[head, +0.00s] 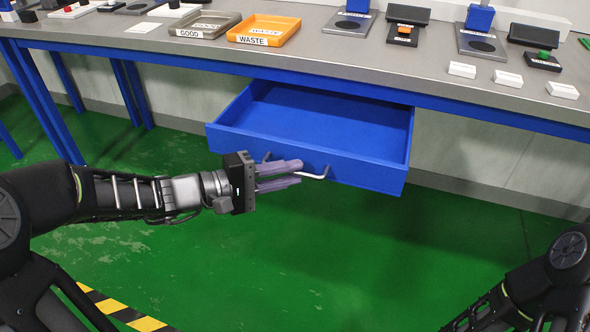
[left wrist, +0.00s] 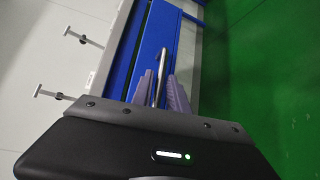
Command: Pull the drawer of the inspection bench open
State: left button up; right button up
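The blue drawer (head: 318,118) under the inspection bench is pulled well out, and its empty inside shows from above. Its pale bar handle (head: 316,175) is on the front panel. My left gripper (head: 300,172) is at the handle, with its purple-grey fingers apart. In the left wrist view the handle (left wrist: 161,70) runs between the two fingers (left wrist: 161,92), with a gap visible beside it. The fingers hide part of the handle in the head view. My right gripper is out of view; only part of my right arm shows at the lower right.
On the grey bench top (head: 310,60) are a GOOD tray (head: 203,27), an orange WASTE tray (head: 262,31), blue-topped stands and several white blocks. A blue bench leg (head: 45,105) stands at left. The green floor (head: 330,260) before the drawer is clear.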

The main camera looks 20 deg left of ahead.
pick_arm(q)
jog(key=p+v, duration=0.1)
jog(key=v, duration=0.5)
jog(key=shift+a, duration=0.1)
dwell(0.3)
jog(key=s+a+f+g+y, duration=0.1)
jog(key=s+f+g+y, duration=0.15)
jog(key=f, duration=0.75)
jog(key=s+a+f+g+y, duration=0.2)
jog(key=f+y, duration=0.2)
jog(key=f, duration=0.6)
jog(key=s+a+f+g+y, duration=0.1)
jog(key=s+f+g+y, duration=0.15)
jog(key=f, duration=0.85)
jog(key=s+d+f+m+g, duration=0.2)
jog(key=s+d+f+m, duration=0.3)
jog(key=d, duration=0.3)
jog(key=s+d+f+m+g, duration=0.1)
jog(key=s+d+f+m, duration=0.2)
jog(key=s+d+f, duration=0.45)
notch_tip(320, 180, up, 28)
jog(key=w+d+p, duration=0.1)
jog(key=d+p, duration=0.1)
jog(key=p, duration=2.4)
jog(key=shift+f+h, duration=0.2)
jog(key=shift+h, duration=0.2)
